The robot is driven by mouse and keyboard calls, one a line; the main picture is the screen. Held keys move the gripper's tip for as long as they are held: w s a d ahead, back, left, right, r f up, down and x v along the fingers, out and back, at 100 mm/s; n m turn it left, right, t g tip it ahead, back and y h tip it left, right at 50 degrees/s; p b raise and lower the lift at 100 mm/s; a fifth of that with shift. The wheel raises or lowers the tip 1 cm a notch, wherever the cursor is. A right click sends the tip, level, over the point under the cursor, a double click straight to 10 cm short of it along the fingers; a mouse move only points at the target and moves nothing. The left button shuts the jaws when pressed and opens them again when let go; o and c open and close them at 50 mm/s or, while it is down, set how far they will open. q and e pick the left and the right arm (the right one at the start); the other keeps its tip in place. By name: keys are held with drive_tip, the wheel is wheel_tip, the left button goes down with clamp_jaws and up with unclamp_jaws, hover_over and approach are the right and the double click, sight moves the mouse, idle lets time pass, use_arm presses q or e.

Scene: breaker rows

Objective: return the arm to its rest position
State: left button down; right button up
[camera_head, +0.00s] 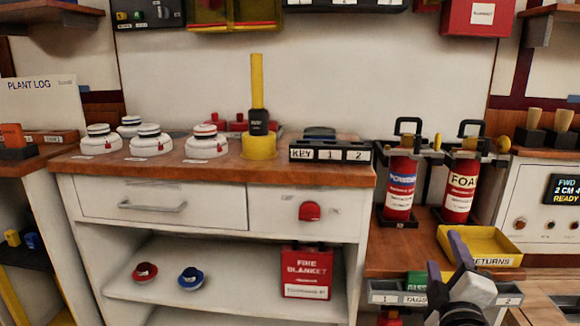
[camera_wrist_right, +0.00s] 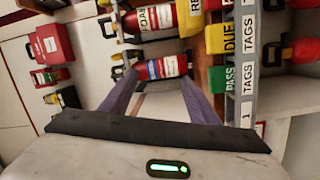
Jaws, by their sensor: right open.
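My right gripper (camera_head: 446,256) is at the lower right of the head view, in front of the tag rail and the yellow returns tray. Its two purple fingers stand apart. In the right wrist view the open right gripper (camera_wrist_right: 158,76) has nothing between its fingers close by; a red extinguisher with a blue label (camera_wrist_right: 162,68) shows beyond the gap. My left gripper is not in the head view.
The yellow returns tray (camera_head: 477,246) and tag rail (camera_head: 400,293) are close to my right gripper. Two red extinguishers (camera_head: 400,186) (camera_head: 460,186) stand behind. A white cabinet with a wooden top (camera_head: 225,172) fills the middle; its shelf holds a fire blanket box (camera_head: 306,272).

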drive_tip(key=s+a+f+m+g+y, duration=0.25)
drive_tip(key=s+a+f, duration=0.2)
drive_tip(key=f, duration=0.35)
drive_tip(key=s+a+f+m+g+y, duration=0.1)
drive_tip(key=s+a+f+g+y, duration=0.25)
drive_tip(key=f, duration=0.55)
drive_tip(key=s+a+f+m+g+y, duration=0.2)
drive_tip(key=s+a+f, duration=0.25)
drive_tip(key=s, duration=0.45)
drive_tip(key=s+a+f+m+g+y, duration=0.1)
drive_tip(key=s+a+f+m+g, duration=0.1)
drive_tip(key=s+a+f, duration=0.35)
use_arm(q)
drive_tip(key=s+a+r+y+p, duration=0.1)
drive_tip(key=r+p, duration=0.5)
drive_tip(key=p, duration=0.6)
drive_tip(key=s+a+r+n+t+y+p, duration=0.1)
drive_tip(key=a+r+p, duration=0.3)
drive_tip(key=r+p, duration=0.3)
drive_tip(key=p, duration=0.5)
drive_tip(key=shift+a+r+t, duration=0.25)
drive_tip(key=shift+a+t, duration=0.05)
use_arm(e)
drive_tip(key=s+d+r, duration=0.1)
drive_tip(key=s+r, duration=0.2)
drive_tip(key=r, duration=0.4)
drive_tip(key=s+d+r+m+t+h, duration=0.1)
drive_tip(key=s+r, duration=0.3)
drive_tip(key=r, duration=0.4)
drive_tip(key=shift+d, duration=0.7)
